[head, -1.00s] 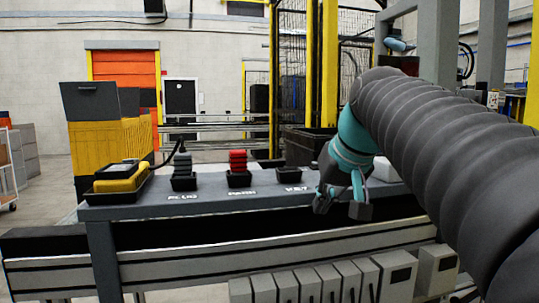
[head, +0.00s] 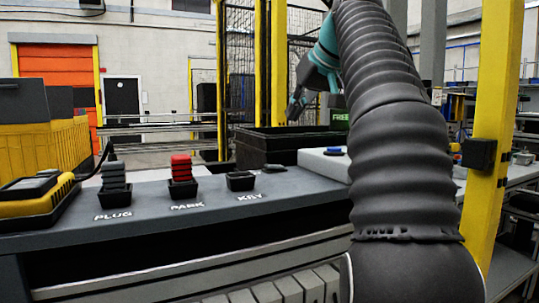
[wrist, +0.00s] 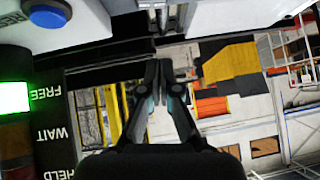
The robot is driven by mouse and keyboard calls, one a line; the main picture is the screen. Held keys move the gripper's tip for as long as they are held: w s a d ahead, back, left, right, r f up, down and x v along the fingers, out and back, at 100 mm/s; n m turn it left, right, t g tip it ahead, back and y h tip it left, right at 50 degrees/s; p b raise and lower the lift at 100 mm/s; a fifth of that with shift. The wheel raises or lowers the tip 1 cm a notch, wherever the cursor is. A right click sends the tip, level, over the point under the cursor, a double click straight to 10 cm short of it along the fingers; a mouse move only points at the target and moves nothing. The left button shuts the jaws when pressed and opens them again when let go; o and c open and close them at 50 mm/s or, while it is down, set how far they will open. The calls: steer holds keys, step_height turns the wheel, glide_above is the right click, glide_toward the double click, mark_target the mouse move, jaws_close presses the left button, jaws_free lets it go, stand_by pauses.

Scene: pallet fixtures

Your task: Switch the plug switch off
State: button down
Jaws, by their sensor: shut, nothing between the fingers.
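A grey ribbed plug (head: 114,176) stands in a black holder above the painted word PLUG in the head view. A dark cord runs from near it to the left. I cannot make out a separate plug switch or an on/off mark. My gripper (head: 292,106) is shut and empty, raised in the air beyond the bench, well to the right of the plug. In the wrist view my gripper (wrist: 159,68) has its fingertips together, with nothing between them.
A yellow-and-black device (head: 38,198) lies at the bench's left. A red stack (head: 181,170) stands at PARK; the KEY holder (head: 240,182) is beside it. A white box (head: 322,161) carries a blue button (wrist: 46,10). A panel reads FREE (wrist: 40,98), lit green. A yellow post (head: 490,200) stands right.

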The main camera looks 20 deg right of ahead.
steer(key=shift+w, duration=0.1)
stand_by(0.3)
steer(key=b, duration=0.2)
glide_above(275, 166)
step_height(275, 166, down, 7)
steer(key=shift+w+d+f, duration=0.1)
steer(key=shift+f, duration=0.05)
step_height(275, 166, down, 2)
steer(key=shift+f+b, duration=0.15)
steer(key=shift+b, duration=0.3)
steer(key=shift+a+f, duration=0.25)
steer(key=shift+f, duration=0.4)
steer(key=shift+d, duration=0.15)
